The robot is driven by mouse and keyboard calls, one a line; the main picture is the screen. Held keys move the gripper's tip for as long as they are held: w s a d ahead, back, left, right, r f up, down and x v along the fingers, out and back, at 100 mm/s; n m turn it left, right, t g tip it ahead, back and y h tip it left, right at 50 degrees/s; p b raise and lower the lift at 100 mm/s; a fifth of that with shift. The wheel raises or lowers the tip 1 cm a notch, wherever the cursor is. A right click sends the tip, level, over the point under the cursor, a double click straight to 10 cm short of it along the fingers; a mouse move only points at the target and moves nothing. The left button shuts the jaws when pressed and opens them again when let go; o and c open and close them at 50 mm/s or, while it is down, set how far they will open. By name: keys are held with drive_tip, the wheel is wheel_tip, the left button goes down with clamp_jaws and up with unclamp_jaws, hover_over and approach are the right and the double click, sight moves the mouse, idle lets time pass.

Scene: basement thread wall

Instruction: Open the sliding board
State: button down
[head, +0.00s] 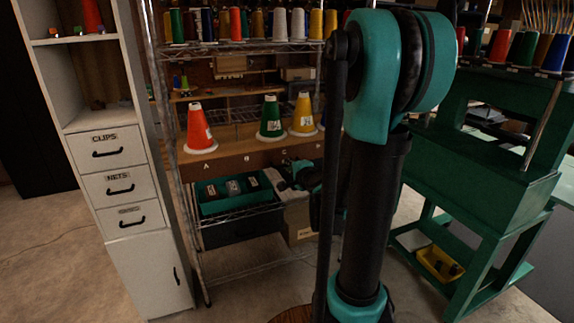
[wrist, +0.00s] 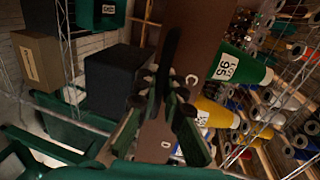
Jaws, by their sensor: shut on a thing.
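The sliding board (head: 235,152) is a brown wooden board on the wire rack, with letters along its front edge. A red cone (head: 198,129), a green cone (head: 270,118) and a yellow cone (head: 303,115) stand upright on it. My gripper (head: 300,177) is at the board's front edge, right of the middle, partly hidden by my arm. In the wrist view my gripper (wrist: 163,84) is shut around a dark, narrow piece, apparently a handle (wrist: 173,50), against the brown board front (wrist: 205,45). The letter D shows near the fingers. The exact contact is unclear.
A green tray (head: 222,206) with several dark items sits below the board. A cardboard box (head: 298,220) is low behind my arm. A grey drawer cabinet (head: 110,150) stands left, a green machine frame (head: 480,170) right. Floor is free in front.

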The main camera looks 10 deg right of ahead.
drive_tip(key=c, duration=1.9)
unclamp_jaws()
drive_tip(key=v, duration=1.2)
